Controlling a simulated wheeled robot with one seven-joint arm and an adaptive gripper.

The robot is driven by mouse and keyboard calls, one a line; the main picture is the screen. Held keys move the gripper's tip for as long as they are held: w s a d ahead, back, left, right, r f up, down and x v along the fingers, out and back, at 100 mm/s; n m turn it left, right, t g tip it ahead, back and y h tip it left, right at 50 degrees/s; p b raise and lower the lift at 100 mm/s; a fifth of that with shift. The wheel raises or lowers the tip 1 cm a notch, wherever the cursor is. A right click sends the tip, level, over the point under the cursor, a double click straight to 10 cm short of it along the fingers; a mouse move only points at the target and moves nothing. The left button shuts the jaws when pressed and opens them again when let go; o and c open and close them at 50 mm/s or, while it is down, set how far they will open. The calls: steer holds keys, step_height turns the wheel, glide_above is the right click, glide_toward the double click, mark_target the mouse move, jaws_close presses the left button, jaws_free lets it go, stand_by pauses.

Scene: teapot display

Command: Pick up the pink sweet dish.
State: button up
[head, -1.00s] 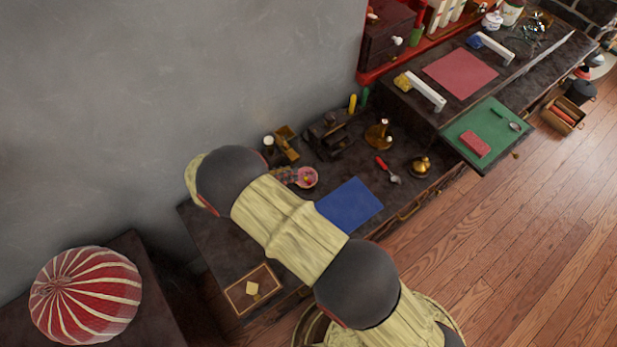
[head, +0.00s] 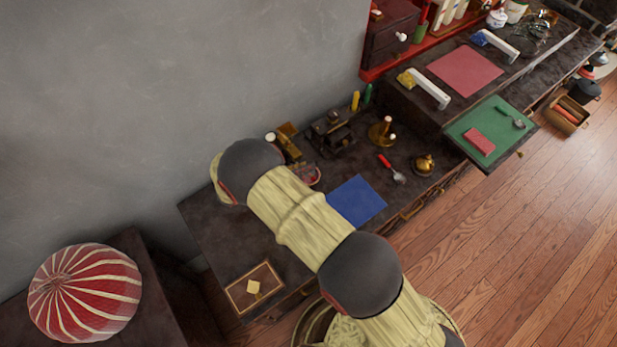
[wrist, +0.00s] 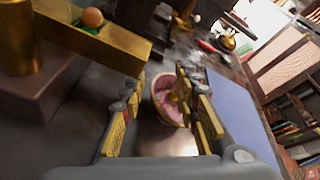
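The pink sweet dish (wrist: 168,113) is a small round dish with a pale rim, a pink inside and something yellow in it. In the wrist view it lies ahead of my gripper (wrist: 160,90), between the two lines of the fingers. The fingers are apart, and I see no grip on the dish; whether either finger touches it I cannot tell. In the head view only a sliver of the dish (head: 314,175) shows on the dark desk, beside my arm. My gripper is hidden behind my arm there.
A blue sheet (head: 357,201) lies right of the dish. A brass-coloured bar (wrist: 95,38) bearing an orange ball stands close on the left in the wrist view. A red-handled spoon (head: 391,169) and brass bell (head: 424,165) lie farther right.

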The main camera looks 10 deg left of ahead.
steer(key=shift+s+d+f, duration=0.1)
steer(key=shift+s+f, duration=0.1)
steer(key=shift+f, duration=0.05)
steer(key=shift+c, duration=1.4)
steer(key=c, duration=0.4)
steer(key=shift+f, duration=0.1)
jaws_close()
